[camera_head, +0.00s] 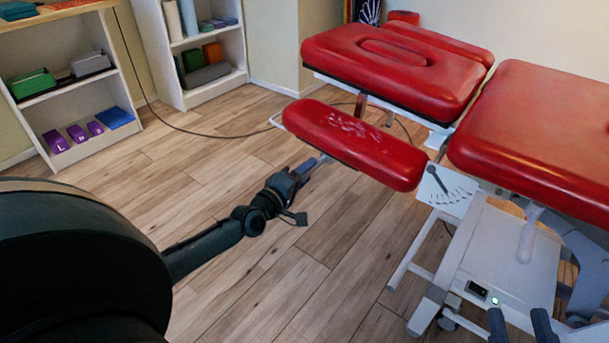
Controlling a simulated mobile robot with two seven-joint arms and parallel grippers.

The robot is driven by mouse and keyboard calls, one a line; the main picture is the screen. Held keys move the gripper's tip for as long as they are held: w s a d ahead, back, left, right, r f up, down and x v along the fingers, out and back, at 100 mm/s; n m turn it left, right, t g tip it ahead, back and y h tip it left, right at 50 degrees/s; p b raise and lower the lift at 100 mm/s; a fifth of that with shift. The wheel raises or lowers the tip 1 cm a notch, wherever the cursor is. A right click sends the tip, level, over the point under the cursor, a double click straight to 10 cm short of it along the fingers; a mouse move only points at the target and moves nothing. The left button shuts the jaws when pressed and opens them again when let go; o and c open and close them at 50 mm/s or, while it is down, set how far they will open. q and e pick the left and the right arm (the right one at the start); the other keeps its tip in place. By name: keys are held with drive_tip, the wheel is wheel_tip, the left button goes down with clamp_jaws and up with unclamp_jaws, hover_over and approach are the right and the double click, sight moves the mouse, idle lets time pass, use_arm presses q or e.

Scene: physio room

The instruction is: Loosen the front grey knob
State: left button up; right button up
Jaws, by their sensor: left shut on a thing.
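My right gripper (520,326) shows only as two dark fingertips at the bottom right edge. They are apart with nothing seen between them, in front of the table's white base.
The red table's head section (400,65) and main section (545,125) stand at the right on a white frame (505,265). White shelves (85,85) with purple and green items stand at the back left. A cable (180,128) crosses the wooden floor, which is otherwise clear.

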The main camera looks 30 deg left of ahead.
use_arm(q)
drive_tip(key=shift+f+n, duration=0.1)
drive_tip(key=shift+n, duration=0.8)
use_arm(e)
drive_tip(key=shift+r+y, duration=0.3)
drive_tip(key=shift+r, duration=0.15)
use_arm(q)
drive_tip(key=shift+n, duration=0.3)
use_arm(e)
drive_tip(key=shift+w+r, duration=0.1)
drive_tip(key=shift+w, duration=0.05)
use_arm(q)
drive_tip(key=o, duration=1)
use_arm(e)
drive_tip(key=shift+f, duration=0.2)
use_arm(q)
drive_tip(key=shift+s, duration=0.1)
drive_tip(key=s+p, duration=0.1)
drive_tip(key=s, duration=0.3)
drive_tip(key=s+p, duration=0.1)
drive_tip(key=s, duration=0.3)
drive_tip(key=s+a+p, duration=0.1)
drive_tip(key=s, duration=0.4)
use_arm(e)
drive_tip(key=shift+s+d+f+h, duration=0.2)
drive_tip(key=shift+d+f+h, duration=0.15)
drive_tip(key=shift+f+h, duration=0.3)
